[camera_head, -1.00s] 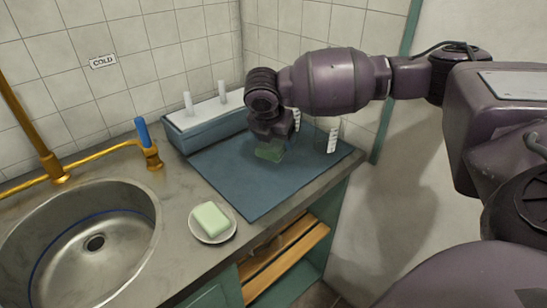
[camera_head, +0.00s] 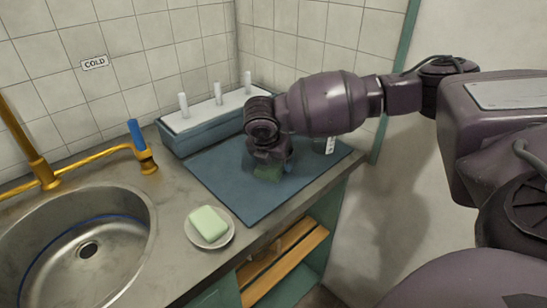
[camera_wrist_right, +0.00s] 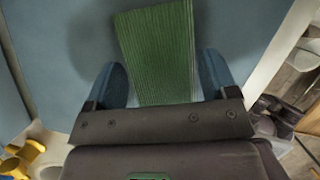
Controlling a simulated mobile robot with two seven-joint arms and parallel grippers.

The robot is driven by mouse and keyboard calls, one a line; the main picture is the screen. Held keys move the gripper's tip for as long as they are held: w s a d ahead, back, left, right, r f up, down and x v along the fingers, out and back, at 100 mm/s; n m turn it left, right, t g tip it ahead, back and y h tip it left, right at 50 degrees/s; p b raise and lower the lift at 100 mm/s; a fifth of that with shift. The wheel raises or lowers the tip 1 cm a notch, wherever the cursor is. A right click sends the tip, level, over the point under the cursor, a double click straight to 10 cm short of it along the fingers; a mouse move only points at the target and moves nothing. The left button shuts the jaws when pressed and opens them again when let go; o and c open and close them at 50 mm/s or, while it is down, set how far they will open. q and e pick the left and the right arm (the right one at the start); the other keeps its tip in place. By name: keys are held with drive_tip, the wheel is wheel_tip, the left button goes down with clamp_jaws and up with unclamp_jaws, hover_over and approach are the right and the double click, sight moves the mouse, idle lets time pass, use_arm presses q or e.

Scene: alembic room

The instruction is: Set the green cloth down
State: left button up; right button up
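The green cloth (camera_head: 268,174) lies on the blue mat (camera_head: 232,188), below my right gripper (camera_head: 276,168). In the right wrist view the ribbed green cloth (camera_wrist_right: 158,50) runs up between the two blue fingers of my right gripper (camera_wrist_right: 164,85). The fingers stand apart, with a narrow gap beside the cloth at the left finger; at the right finger the gap is too small to judge. In the head view my wrist hides part of the cloth. My left gripper is in neither view.
A rack with white pegs (camera_head: 200,120) stands behind the mat against the tiled wall. A green soap on a white dish (camera_head: 226,239) sits in front of the mat, near the counter's front edge. The steel sink (camera_head: 120,217) and brass tap (camera_head: 143,160) are at left.

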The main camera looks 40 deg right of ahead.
drive_tip(key=shift+o, duration=1.2)
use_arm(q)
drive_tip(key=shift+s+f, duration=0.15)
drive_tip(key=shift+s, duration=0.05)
use_arm(e)
drive_tip(key=shift+o, duration=0.2)
use_arm(q)
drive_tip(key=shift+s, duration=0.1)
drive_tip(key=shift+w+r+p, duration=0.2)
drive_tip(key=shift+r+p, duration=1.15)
drive_tip(key=shift+p, duration=0.35)
use_arm(e)
drive_tip(key=v, duration=1.2)
drive_tip(key=shift+r, duration=0.15)
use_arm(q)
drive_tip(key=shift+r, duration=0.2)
use_arm(e)
drive_tip(key=shift+s, duration=0.1)
